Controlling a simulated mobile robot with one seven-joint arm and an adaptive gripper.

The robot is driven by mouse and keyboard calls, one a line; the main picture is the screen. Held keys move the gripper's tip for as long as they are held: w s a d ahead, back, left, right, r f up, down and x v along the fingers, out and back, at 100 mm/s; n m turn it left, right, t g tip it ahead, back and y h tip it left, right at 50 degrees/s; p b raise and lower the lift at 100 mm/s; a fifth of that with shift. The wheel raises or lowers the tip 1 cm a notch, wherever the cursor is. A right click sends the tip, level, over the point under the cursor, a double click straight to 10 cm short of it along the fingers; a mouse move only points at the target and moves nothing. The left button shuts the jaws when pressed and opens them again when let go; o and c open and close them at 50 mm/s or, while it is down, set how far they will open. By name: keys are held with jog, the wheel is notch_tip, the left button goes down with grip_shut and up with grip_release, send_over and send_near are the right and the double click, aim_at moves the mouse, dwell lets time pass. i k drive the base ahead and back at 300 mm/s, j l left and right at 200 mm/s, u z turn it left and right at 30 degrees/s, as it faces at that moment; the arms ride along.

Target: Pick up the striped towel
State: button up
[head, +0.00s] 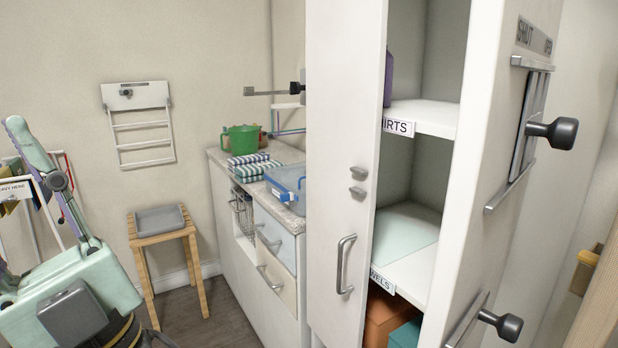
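Folded striped towels lie on the counter beyond the tall cabinet: a dark blue and white one (248,158) and, just in front of it, a green-and-white one (258,169). They sit close together, and I cannot tell whether they touch. A blue plastic box (287,183) stands directly in front of them, and a green tub (241,139) stands behind them. I do not see my gripper in this view, and nothing is seen holding the towels.
The tall white cabinet (342,150) stands close on the right, its shelves open and labelled. The counter (215,157) has drawers with handles. A wooden stool (165,237) with a grey tray (159,220) stands left. Some floor (225,312) is clear between stool and counter.

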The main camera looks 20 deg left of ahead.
aim_at(255, 172)
jog(key=i+j, duration=0.2)
jog(key=j, duration=0.15)
jog(key=i+j+z, duration=0.15)
jog(key=j, duration=0.25)
jog(key=i+j, duration=0.4)
jog(key=j, duration=0.35)
jog(key=i+j+z, duration=0.15)
jog(key=j, duration=0.7)
jog(key=j+z, duration=0.15)
jog(key=j, duration=1.1)
jog(key=j+z, duration=0.15)
jog(key=j, duration=1.1)
